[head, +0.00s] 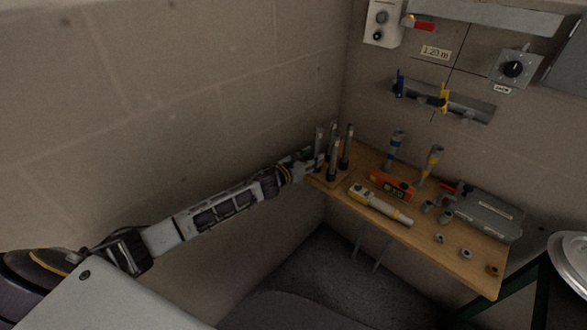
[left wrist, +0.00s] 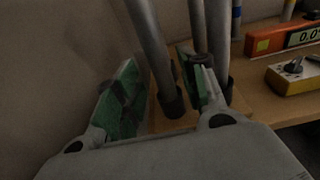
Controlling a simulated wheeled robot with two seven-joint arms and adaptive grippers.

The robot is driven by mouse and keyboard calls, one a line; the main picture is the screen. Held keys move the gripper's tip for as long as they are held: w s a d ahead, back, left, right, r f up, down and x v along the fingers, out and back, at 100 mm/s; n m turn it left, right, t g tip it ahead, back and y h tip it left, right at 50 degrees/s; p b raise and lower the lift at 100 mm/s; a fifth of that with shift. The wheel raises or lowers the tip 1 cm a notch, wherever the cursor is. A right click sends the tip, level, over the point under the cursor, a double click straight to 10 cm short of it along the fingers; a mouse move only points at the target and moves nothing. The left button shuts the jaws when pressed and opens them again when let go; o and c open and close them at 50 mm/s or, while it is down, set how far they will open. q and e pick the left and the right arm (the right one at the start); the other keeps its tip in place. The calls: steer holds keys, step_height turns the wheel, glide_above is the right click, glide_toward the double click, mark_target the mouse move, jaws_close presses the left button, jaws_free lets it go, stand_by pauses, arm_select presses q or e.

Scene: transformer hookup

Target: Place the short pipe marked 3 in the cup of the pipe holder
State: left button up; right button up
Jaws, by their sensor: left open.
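The pipe holder (head: 333,173) stands at the left back corner of the wooden table, with grey pipes (head: 334,150) upright in its dark cups. My left gripper (head: 311,165) is at the holder's left side. In the left wrist view my left gripper (left wrist: 160,95) is open, with green-padded fingers. One grey pipe (left wrist: 150,45) stands between the fingers, its foot in a dark cup (left wrist: 171,106). Another pipe (left wrist: 218,45) stands just right of the right finger, and one more stands behind. No number can be read, so I cannot tell which pipe is marked 3. My right gripper is out of view.
An orange level box (head: 391,185) and a yellow-white tester (head: 380,206) lie right of the holder. Blue-banded (head: 396,148) and yellow-banded (head: 431,163) posts stand behind. A grey case (head: 482,212) and several small fittings are farther right. Walls close in behind and left.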

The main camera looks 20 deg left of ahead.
arm_select(q)
steer(key=v, duration=1)
steer(key=shift+s+p, duration=0.2)
steer(key=shift+p, duration=0.15)
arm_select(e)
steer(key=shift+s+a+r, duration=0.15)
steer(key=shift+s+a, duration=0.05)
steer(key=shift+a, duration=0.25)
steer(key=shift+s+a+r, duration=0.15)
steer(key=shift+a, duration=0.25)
arm_select(q)
steer(key=shift+r, duration=0.1)
